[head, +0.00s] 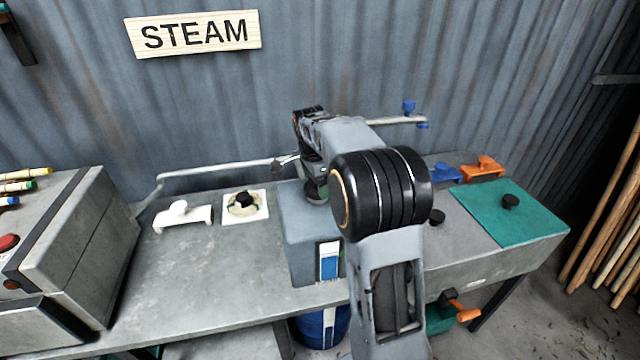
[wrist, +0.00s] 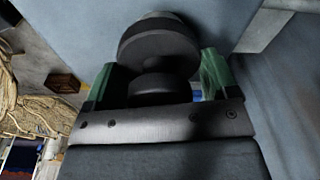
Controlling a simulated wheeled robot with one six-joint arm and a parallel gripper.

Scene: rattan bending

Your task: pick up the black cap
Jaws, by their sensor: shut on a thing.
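My gripper (wrist: 158,82) shows in the wrist view with its two green fingers on either side of a round black cap (wrist: 158,48). It is shut on the cap, which has a wide disc and a narrower part nearer the palm. In the head view my gripper (head: 316,192) points down at the top of a grey box (head: 297,240); the held cap cannot be made out there. Whether the cap touches the box is hidden.
Other black knobs sit on a green mat (head: 540,215), on the grey bench at right, and on a white square plate (head: 262,208). A white bracket (head: 170,220) lies left of that plate. A bent metal rod (head: 215,170) runs behind.

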